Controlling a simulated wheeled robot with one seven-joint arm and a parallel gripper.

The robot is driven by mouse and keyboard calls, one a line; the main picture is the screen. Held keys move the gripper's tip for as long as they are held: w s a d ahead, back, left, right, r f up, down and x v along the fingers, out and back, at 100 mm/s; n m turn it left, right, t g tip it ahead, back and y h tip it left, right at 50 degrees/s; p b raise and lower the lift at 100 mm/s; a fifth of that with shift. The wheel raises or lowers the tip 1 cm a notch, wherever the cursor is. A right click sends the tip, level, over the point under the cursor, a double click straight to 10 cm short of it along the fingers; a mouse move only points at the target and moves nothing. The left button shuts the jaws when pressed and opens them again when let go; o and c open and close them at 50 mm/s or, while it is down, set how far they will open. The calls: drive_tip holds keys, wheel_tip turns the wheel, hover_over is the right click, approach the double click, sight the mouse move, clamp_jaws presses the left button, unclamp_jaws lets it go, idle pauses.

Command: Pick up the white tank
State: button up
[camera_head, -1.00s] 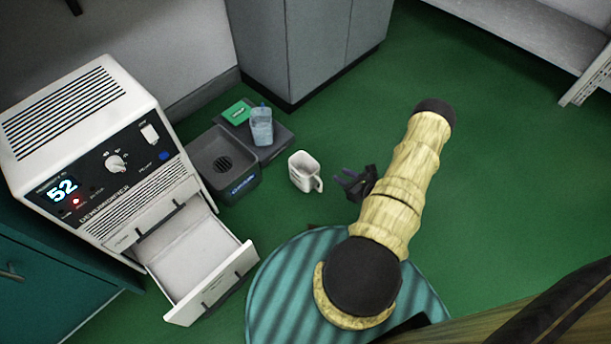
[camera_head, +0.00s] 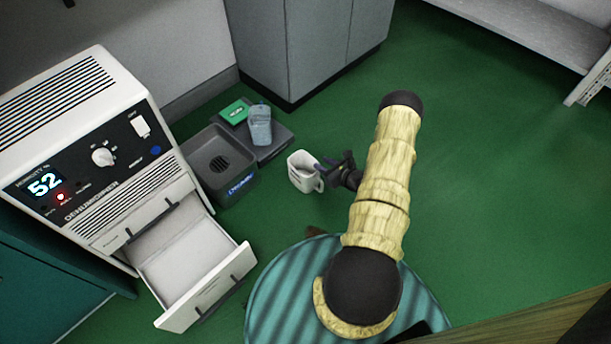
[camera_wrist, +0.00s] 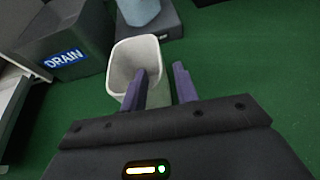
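The white tank (camera_head: 299,171) is a small open-topped container with a handle on its right side, standing upright on the green floor. It also shows in the wrist view (camera_wrist: 124,60), ahead of the fingers. My gripper (camera_head: 330,166) is at the tank's right side, by the handle. In the wrist view the two purple fingers of my gripper (camera_wrist: 159,69) are apart. The left finger overlaps the tank's right wall, and the right finger is over the floor to the right. The handle is mostly hidden there. I cannot tell whether a finger touches the tank.
A dark drain bin (camera_head: 238,186) stands left of the tank. Behind it a dark scale-like base (camera_head: 270,148) holds a blue-grey container (camera_head: 260,125). The dehumidifier (camera_head: 90,150) has its drawer (camera_head: 200,300) open. A striped round surface (camera_head: 270,290) is in front. Floor to the right is clear.

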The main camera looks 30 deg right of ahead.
sight(315, 160)
drive_tip(key=b+x, duration=0.3)
drive_tip(key=x, duration=0.2)
drive_tip(key=shift+w+a+f, duration=0.1)
drive_tip(key=shift+w+f, duration=0.1)
drive_tip(key=shift+w, duration=0.15)
clamp_jaws()
